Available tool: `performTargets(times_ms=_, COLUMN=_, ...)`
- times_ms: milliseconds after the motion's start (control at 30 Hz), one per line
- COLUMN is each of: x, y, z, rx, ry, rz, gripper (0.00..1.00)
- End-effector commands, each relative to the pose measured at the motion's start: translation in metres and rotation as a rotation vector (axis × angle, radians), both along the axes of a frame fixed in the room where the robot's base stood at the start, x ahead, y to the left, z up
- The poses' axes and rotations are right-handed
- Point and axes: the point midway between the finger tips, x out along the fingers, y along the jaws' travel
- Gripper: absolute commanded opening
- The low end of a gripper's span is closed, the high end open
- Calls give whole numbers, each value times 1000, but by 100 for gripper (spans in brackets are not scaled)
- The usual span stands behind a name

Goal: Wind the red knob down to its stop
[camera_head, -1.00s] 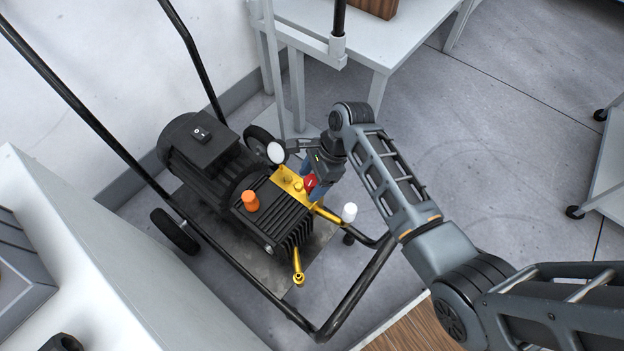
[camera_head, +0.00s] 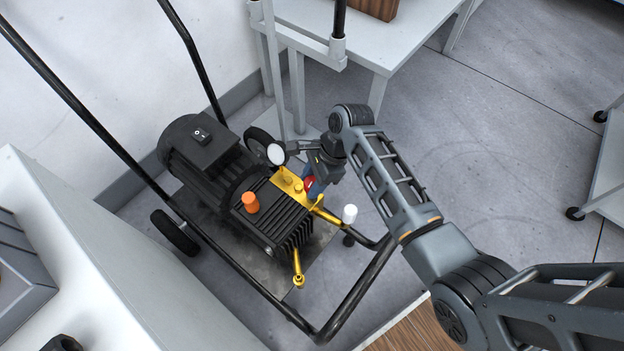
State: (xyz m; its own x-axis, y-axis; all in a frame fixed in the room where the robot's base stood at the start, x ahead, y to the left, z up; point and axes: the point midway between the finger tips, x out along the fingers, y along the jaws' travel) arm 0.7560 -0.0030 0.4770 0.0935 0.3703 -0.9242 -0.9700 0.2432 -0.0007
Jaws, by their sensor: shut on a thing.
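The red knob (camera_head: 309,183) sits at the right end of the gold-coloured block (camera_head: 289,187) on the black pump. Only a small part of its red face shows. My gripper (camera_head: 313,186) reaches down to it from the upper right and is shut on it. The blue-grey fingers cover most of the knob's right side. How far the knob is wound down cannot be seen from here.
A round white-faced gauge (camera_head: 276,153) stands close to the left of my gripper. An orange cap (camera_head: 250,201) and a white cap (camera_head: 349,214) are nearby. The cart's black tube frame (camera_head: 352,290) runs around the pump. A white table (camera_head: 345,50) stands behind.

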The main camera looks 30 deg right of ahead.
Motion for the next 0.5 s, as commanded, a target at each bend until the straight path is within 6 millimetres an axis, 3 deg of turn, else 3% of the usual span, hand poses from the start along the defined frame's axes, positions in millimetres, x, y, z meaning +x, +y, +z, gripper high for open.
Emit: performTargets(times_ms=500, x=0, y=2, z=2, rx=3, ry=3, rz=63, gripper=13)
